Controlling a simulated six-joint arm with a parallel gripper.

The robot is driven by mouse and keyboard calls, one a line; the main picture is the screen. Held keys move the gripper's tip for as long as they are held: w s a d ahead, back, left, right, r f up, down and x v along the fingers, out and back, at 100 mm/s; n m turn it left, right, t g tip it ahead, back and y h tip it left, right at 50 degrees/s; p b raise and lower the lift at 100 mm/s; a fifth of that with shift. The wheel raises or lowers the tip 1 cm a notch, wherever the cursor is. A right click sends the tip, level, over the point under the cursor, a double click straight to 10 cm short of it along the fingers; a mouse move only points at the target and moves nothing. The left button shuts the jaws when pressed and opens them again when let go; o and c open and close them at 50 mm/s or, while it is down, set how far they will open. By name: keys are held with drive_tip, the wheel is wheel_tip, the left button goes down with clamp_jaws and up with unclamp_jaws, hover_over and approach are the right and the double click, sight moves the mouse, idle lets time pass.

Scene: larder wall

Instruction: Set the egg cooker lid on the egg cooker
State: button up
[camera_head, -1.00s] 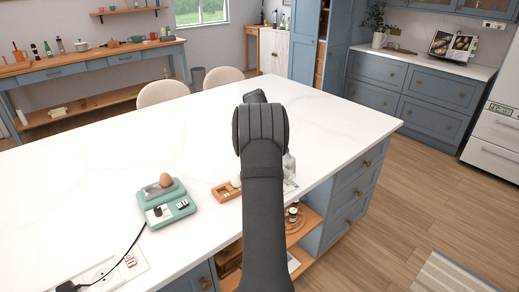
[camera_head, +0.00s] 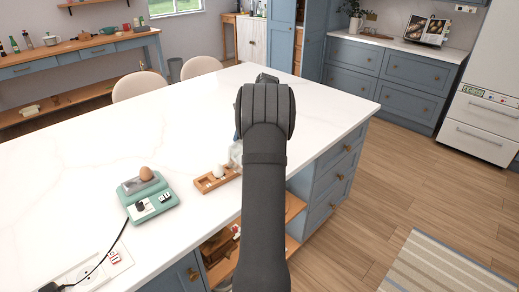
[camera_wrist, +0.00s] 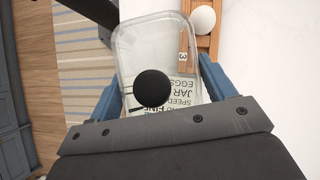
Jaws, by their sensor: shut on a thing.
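The egg cooker (camera_head: 150,205) is a teal appliance on the white countertop, left of my arm. A brown egg (camera_head: 146,173) sits on its grey top. My gripper (camera_wrist: 163,90) has its two blue fingers shut on the egg cooker lid (camera_wrist: 150,30), a clear rounded box shape with a black knob (camera_wrist: 152,89) between the fingers. In the head view, part of the clear lid (camera_head: 236,152) shows left of my arm, behind the wooden tray and apart from the cooker. My arm hides most of the gripper there. Printed lettering shows through the lid in the wrist view.
A small wooden tray (camera_head: 207,186) with a white egg (camera_head: 220,171) stands between cooker and arm; the egg also shows in the wrist view (camera_wrist: 203,20). A black cord (camera_head: 103,262) runs from the cooker to the front left. The countertop behind is clear.

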drive_tip(key=shift+s+a+r+m+t+y, duration=0.1)
drive_tip(key=shift+a+r+m+t+y, duration=0.2)
drive_tip(key=shift+a+m, duration=0.25)
drive_tip(key=shift+s+a+r+m+t+y, duration=0.1)
drive_tip(key=shift+a+r+m+y, duration=0.1)
drive_tip(key=shift+a+r+m, duration=0.25)
drive_tip(key=s+a+r, duration=0.2)
drive_tip(key=a+r, duration=0.1)
drive_tip(key=a, duration=1.4)
wheel_tip(320, 180, up, 3)
hover_over(139, 181)
drive_tip(key=shift+m, duration=0.3)
drive_tip(key=shift+f, duration=4.8)
drive_tip(key=o, duration=1.1)
drive_tip(key=shift+c, duration=0.2)
drive_tip(key=v, duration=1.7)
drive_tip(key=shift+d+r, duration=0.2)
drive_tip(key=shift+d, duration=0.05)
drive_tip(key=shift+f, duration=0.1)
